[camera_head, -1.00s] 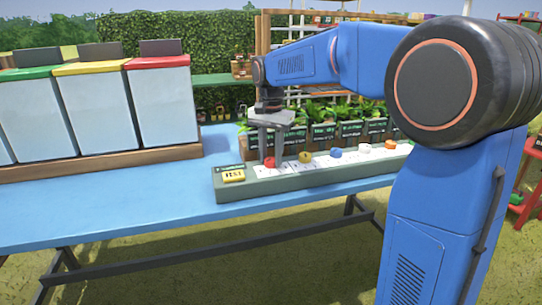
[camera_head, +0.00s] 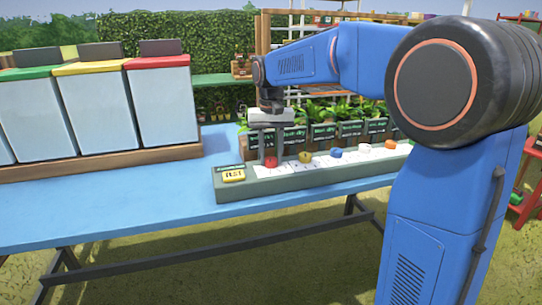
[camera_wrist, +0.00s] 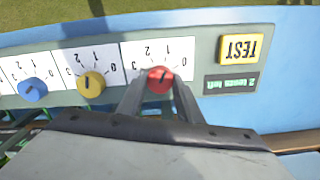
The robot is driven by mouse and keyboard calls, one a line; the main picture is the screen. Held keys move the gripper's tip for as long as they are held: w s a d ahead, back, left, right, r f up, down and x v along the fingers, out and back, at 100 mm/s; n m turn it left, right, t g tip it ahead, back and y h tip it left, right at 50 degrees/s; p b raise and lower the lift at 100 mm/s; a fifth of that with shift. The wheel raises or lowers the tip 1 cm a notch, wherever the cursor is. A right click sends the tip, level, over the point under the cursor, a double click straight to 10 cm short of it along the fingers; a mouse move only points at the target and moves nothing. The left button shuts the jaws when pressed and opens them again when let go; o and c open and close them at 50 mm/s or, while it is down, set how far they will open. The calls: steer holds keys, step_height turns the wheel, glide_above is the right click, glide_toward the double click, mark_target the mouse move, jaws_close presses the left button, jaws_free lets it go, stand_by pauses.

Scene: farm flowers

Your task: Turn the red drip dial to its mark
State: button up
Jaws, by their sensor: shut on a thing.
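The red drip dial (camera_head: 270,162) is at the left end of a row of coloured dials on the grey-green panel (camera_head: 262,186). In the wrist view the red dial (camera_wrist: 160,79) sits on a white card with numbers around it; a dark pointer line shows on its top. My gripper (camera_head: 268,156) points down over it, with a finger on either side. In the wrist view my gripper (camera_wrist: 158,88) is shut on the red dial. The fingers hide part of the card, so I cannot tell which mark is the set one.
A yellow dial (camera_wrist: 91,84) and a blue dial (camera_wrist: 32,89) stand beside the red one. A yellow TEST button (camera_wrist: 241,47) is on its other side. Potted plants (camera_head: 322,130) stand close behind the panel. Lidded bins (camera_head: 160,105) stand at the left. The blue table (camera_head: 140,212) is clear in front.

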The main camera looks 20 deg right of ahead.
mark_target(271, 159)
steer(key=n, duration=0.4)
steer(key=shift+n, duration=0.3)
steer(key=n, duration=0.4)
steer(key=shift+n, duration=0.3)
steer(key=o, duration=1)
steer(key=shift+o, duration=0.2)
step_height(271, 159, up, 17)
steer(key=shift+r, duration=0.2)
